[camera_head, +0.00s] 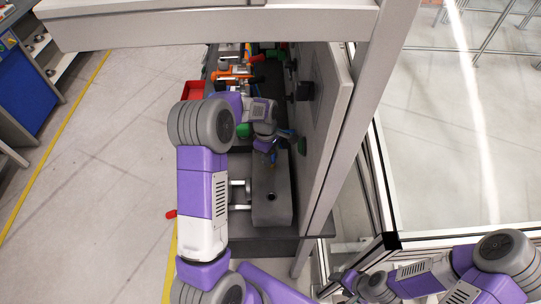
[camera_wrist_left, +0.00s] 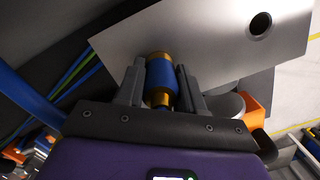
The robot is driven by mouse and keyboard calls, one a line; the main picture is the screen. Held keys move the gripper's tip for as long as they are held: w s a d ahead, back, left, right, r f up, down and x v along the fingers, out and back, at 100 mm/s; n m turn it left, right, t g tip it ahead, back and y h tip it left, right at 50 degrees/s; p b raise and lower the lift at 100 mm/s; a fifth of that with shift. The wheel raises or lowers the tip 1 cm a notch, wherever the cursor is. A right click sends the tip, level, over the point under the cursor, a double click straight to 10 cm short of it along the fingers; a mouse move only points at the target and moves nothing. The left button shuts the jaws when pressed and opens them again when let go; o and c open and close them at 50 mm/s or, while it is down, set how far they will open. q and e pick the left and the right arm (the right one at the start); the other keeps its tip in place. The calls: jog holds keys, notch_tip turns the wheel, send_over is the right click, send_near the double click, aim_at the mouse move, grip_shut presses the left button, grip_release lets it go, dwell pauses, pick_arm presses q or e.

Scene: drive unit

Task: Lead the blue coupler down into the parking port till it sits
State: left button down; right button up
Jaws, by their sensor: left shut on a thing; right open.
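The blue coupler (camera_wrist_left: 161,78), a blue sleeve with gold-coloured ends, is between the fingers of my left gripper (camera_wrist_left: 160,88), which is shut on it. Its far gold end lies against the grey block (camera_wrist_left: 200,45) in the wrist view; I cannot tell whether it touches or enters it. In the head view my left gripper (camera_head: 272,157) is over the far part of that block (camera_head: 270,182). A round dark hole (camera_head: 271,197) shows in the block's nearer part, apart from the coupler. Any port under the coupler is hidden. My right gripper (camera_head: 342,284) is low at the right, small and far from the block.
A tall grey panel (camera_head: 322,110) stands close to the right of the block. A metal frame post (camera_head: 362,110) is beyond it. Green and orange parts (camera_head: 235,72) and a red bin (camera_head: 193,90) lie behind. Blue and green cables (camera_wrist_left: 75,72) run left of the gripper.

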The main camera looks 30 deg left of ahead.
pick_arm(q)
jog(key=c, duration=0.6)
grip_release()
